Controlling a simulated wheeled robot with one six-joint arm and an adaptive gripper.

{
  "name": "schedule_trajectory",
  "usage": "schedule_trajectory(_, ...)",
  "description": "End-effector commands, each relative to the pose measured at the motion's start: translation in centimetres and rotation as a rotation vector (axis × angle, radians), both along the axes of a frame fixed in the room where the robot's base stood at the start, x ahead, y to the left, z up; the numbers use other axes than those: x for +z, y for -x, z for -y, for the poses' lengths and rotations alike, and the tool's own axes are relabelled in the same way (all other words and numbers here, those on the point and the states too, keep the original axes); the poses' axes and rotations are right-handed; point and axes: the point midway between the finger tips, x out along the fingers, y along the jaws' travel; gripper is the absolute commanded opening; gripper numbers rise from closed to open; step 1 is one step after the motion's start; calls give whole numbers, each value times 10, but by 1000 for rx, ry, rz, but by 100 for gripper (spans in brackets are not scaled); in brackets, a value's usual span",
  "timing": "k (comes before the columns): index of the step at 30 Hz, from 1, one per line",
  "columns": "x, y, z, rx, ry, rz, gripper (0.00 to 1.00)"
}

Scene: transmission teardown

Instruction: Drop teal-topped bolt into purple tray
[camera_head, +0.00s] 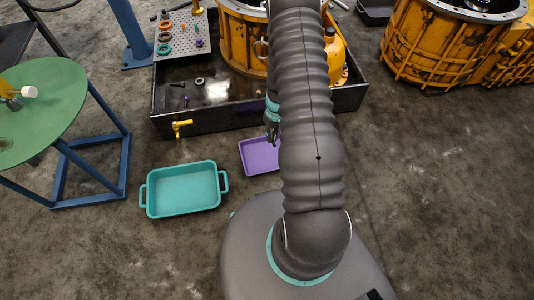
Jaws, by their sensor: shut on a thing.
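The purple tray (257,158) lies on the floor in front of the black drip pan. Its right part is hidden behind my arm. My gripper (272,138) shows as a small dark shape at the left edge of my arm, over the far right part of the purple tray as seen here. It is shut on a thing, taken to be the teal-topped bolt. The bolt itself is too small and too hidden to make out. No bolt shows in the visible part of the tray.
A teal tray (183,190) with handles lies left of the purple tray. The black pan (215,121) with a yellow tap (181,127) stands behind, holding an orange housing (240,40). A green round table (45,105) is at left.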

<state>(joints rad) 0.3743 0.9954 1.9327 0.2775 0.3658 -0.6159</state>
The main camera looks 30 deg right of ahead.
Motion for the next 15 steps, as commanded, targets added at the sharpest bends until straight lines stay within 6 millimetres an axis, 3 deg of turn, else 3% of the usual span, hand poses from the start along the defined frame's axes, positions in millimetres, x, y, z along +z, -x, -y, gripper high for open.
schedule_trajectory(9,-37,0,0,0,-1,-1,0)
schedule_trajectory(15,-47,0,0,0,0,0,0)
